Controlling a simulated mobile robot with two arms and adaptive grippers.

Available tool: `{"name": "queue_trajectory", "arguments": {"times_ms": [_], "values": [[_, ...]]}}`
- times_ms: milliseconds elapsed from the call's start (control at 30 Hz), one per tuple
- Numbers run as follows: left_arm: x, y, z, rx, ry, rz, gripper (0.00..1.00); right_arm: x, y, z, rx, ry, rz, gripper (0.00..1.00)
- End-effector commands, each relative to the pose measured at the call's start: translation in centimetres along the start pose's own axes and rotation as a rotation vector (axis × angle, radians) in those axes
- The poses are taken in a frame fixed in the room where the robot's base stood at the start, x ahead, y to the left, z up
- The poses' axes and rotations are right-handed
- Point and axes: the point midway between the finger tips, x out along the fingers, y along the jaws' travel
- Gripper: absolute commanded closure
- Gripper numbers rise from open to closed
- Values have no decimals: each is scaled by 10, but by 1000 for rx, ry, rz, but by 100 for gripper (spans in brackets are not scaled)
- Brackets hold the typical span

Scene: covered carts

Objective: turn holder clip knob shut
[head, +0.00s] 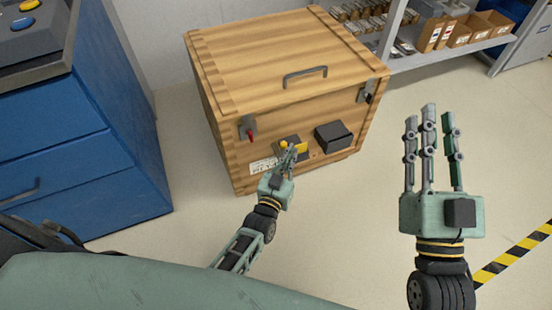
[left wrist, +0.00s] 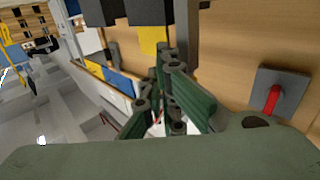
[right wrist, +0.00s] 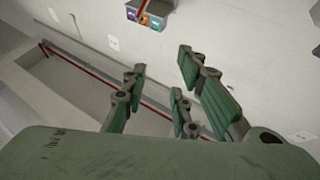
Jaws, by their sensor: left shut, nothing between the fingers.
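A wooden box (head: 285,50) stands on the floor with fittings on its front face. A yellow knob-like part (head: 284,144) sits on a dark plate there; a yellow part also shows in the left wrist view (left wrist: 153,40). I cannot tell which fitting is the clip knob. My left gripper (head: 290,156) is shut and empty, its fingertips just in front of the yellow part and partly covering it. Whether they touch is unclear. A red lever (head: 251,134) on a grey plate is to the left, and in the left wrist view (left wrist: 273,98) it points downward. My right gripper (head: 433,118) is open and empty, away from the box.
A dark block (head: 333,136) sticks out of the box front at right. The lid has a grey handle (head: 304,76), and a latch (head: 367,92) is at the corner. A blue cabinet (head: 90,150) stands at left, shelves (head: 440,40) behind. Floor at right is clear.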

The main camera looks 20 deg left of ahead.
Motion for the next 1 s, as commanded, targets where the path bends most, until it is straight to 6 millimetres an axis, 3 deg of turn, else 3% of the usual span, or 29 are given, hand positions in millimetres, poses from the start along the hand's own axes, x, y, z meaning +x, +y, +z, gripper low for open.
{"name": "queue_trajectory", "arguments": {"times_ms": [1000], "values": [[8, 6, 0, 0, 0, 12, 100, -1, 2, 11, -3, -58, 5, 73]]}}
